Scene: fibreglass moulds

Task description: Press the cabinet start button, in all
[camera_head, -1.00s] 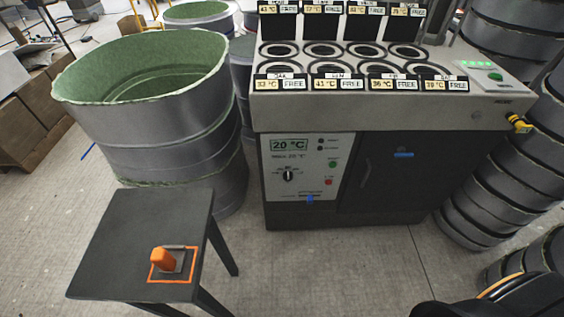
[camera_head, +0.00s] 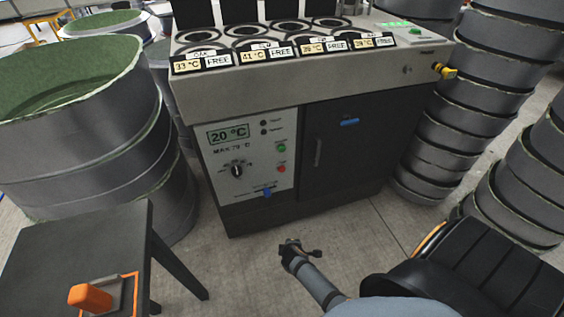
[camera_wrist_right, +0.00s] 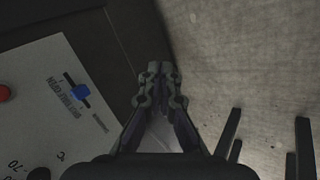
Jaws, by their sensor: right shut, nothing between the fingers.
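The cabinet (camera_head: 350,150) stands ahead, with a white control panel on its left front. The panel has a green button (camera_head: 281,148), a red button (camera_head: 282,169), a black knob (camera_head: 237,170), a blue slider (camera_head: 267,191) and a display reading 20 °C. My right gripper (camera_head: 291,245) is low in front of the cabinet, below the panel, apart from the buttons. In the right wrist view the gripper (camera_wrist_right: 160,70) is shut and empty. The red button (camera_wrist_right: 4,92) and blue slider (camera_wrist_right: 80,92) lie to its left there; the green button is out of that view.
A dark stool (camera_head: 60,240) with an orange-handled object (camera_head: 90,298) stands at lower left. Large grey moulds (camera_head: 80,130) stand at left, and stacked ones (camera_head: 450,130) at right. A black seat-like thing (camera_head: 470,270) is at lower right. Floor before the cabinet is clear.

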